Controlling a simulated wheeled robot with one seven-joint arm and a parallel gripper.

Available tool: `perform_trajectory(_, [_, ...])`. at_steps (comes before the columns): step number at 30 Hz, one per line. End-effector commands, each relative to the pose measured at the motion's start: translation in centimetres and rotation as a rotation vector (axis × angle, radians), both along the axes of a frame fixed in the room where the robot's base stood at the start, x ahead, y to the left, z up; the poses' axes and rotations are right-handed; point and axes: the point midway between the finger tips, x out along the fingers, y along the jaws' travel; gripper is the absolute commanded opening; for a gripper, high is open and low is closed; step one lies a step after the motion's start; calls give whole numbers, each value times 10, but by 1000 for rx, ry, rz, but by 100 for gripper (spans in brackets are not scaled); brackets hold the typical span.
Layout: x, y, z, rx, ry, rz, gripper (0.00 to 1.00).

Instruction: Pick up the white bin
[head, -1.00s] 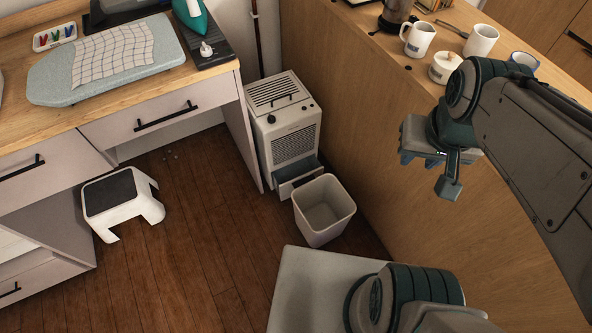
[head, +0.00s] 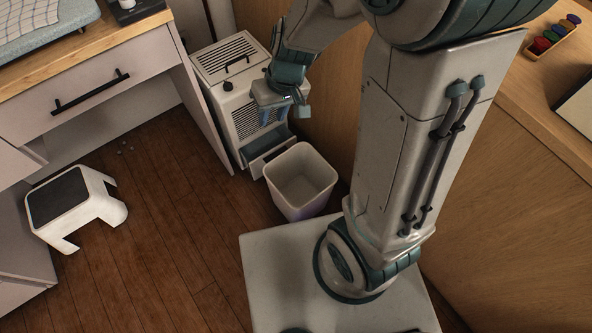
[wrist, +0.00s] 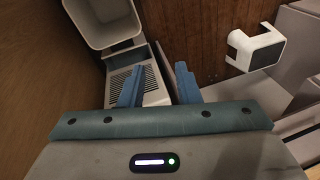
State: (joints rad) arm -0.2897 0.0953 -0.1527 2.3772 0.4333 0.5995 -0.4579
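The white bin (head: 300,182) stands upright on the wooden floor in the head view, in front of the dehumidifier and beside the wooden panel. It looks empty. My gripper (head: 285,112) is above and behind the bin, in front of the dehumidifier. In the wrist view the bin (wrist: 103,22) is at the upper left, cut by the frame edge. The two blue fingers of my gripper (wrist: 158,85) are spread apart with nothing between them. They are apart from the bin.
The white dehumidifier (head: 228,75) with its drawer pulled out (head: 268,150) stands right behind the bin. A white step stool (head: 75,205) is at the left on the floor. The counter with drawers (head: 95,85) is at the upper left. Floor between stool and bin is clear.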

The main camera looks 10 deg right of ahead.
Motion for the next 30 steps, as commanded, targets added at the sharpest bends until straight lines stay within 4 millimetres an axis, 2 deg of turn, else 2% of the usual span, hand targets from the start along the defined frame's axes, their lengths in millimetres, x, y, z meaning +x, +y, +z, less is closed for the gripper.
perform_trajectory(1, [6, 7, -50, -6, 19, 19, 30])
perform_trajectory(3, [13, 14, -93, -15, 29, 38, 30])
perform_trajectory(5, [19, 19, -131, -30, 37, 56, 30])
perform_trajectory(9, [27, 26, -220, -84, 49, 99, 30])
perform_trajectory(12, [30, 26, -276, -133, 55, 128, 30])
perform_trajectory(15, [31, 24, -319, -180, 57, 156, 30])
perform_trajectory(18, [30, 21, -347, -216, 58, 175, 30])
perform_trajectory(26, [30, 17, -387, -248, 58, 192, 30])
perform_trajectory(30, [30, 17, -416, -247, 59, 190, 30])
